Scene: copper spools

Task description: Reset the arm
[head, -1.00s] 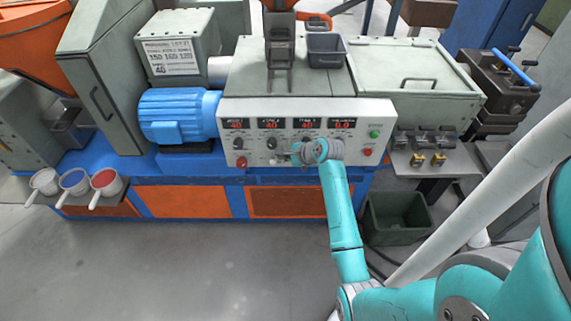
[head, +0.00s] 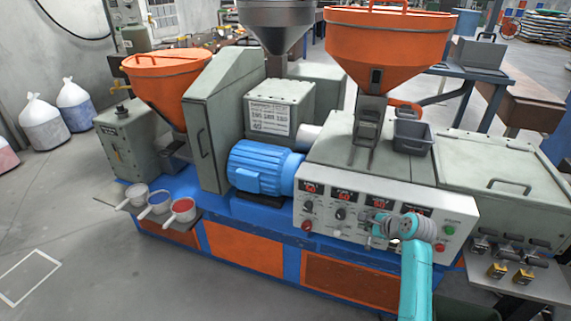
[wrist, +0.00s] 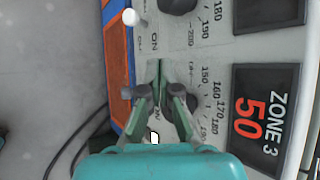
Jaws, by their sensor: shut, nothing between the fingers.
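My gripper (head: 379,232) is in front of the lower part of the grey control panel (head: 455,213), to the left of my wrist. In the wrist view, my gripper (wrist: 161,66) has its green-grey fingers closed together at the tips, with nothing between them. The fingers overlap the view of a dark dial knob (wrist: 180,103) with printed numbers around it. Whether they touch the panel or the knob I cannot tell. A red display (wrist: 262,118) labelled ZONE 3 reads 50, right of the dial. My arm comes up from the bottom of the head view.
An orange hopper (head: 388,50) rises behind the panel. A blue motor (head: 262,168) is left of it. Three scoops, including a red-filled one (head: 183,208), sit on a left shelf. A shelf with small metal parts (head: 510,258) juts out at right. The floor at left is mostly clear.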

